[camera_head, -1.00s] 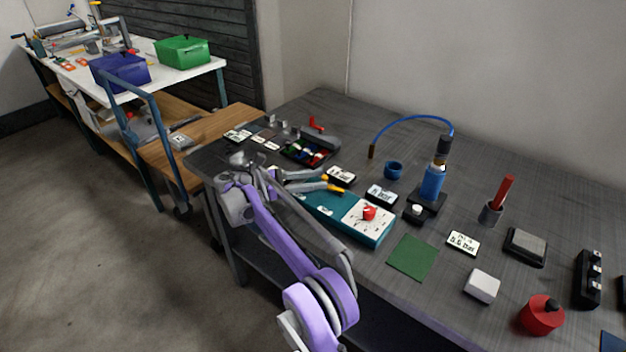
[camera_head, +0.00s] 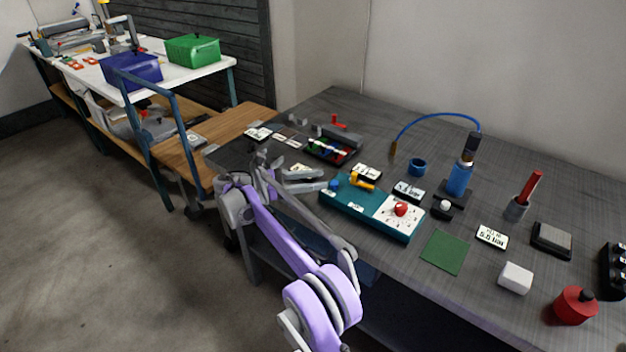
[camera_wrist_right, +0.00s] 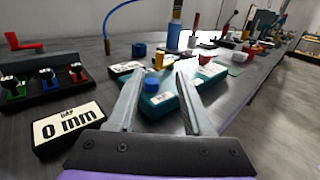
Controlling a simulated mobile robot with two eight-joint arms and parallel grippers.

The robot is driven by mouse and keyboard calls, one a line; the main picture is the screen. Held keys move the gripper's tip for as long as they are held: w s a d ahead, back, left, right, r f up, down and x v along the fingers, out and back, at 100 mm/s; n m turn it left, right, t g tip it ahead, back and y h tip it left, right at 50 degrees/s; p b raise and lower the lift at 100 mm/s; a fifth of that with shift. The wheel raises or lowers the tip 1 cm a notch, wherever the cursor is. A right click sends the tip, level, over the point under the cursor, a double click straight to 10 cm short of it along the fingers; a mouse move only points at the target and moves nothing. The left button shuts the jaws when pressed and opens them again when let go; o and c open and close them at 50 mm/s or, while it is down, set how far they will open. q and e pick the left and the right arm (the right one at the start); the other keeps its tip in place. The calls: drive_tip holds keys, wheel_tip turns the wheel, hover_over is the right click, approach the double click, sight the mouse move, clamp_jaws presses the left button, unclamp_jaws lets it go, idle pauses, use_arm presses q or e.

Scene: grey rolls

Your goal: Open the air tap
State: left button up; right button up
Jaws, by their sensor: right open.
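A teal box (camera_head: 345,199) lies on the grey workbench, with a blue knob (camera_head: 334,184), a yellow lever (camera_head: 362,183) and a red knob (camera_head: 401,209) on a white dial plate. I cannot tell for sure which part is the air tap. My right gripper (camera_head: 322,179) is open and empty, just left of the box, its fingers pointing right toward the blue knob and yellow lever. In the right wrist view the blue knob (camera_wrist_right: 151,86) and the yellow lever (camera_wrist_right: 159,61) show between the open fingers (camera_wrist_right: 160,74). My left gripper is out of view.
A black tray (camera_head: 333,151) with coloured pieces and a red lever-shaped piece (camera_head: 338,122) lie behind. A blue cylinder (camera_head: 459,180) with a hose stands to the right. A "0 mm" display (camera_wrist_right: 68,128) lies beside the gripper. A green mat (camera_head: 445,252) lies in front.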

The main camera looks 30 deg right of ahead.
sight(355, 173)
drive_tip(key=shift+d, duration=0.1)
drive_tip(key=shift+s, duration=0.1)
drive_tip(key=n+t, duration=0.1)
drive_tip(key=s+t, duration=0.1)
drive_tip(key=shift+r+n+t+h, duration=0.2)
drive_tip(key=shift+n+t+h, duration=0.1)
drive_tip(key=shift+n+t, duration=0.1)
drive_tip(key=s+n+t, duration=0.1)
drive_tip(key=s+t, duration=0.1)
drive_tip(key=s+n+t, duration=0.1)
drive_tip(key=t, duration=0.1)
drive_tip(key=shift+a+n, duration=0.3)
drive_tip(key=d, duration=0.5)
drive_tip(key=d+b, duration=0.1)
drive_tip(key=d, duration=0.4)
drive_tip(key=shift+w+d, duration=0.2)
drive_tip(key=shift+d, duration=0.15)
clamp_jaws()
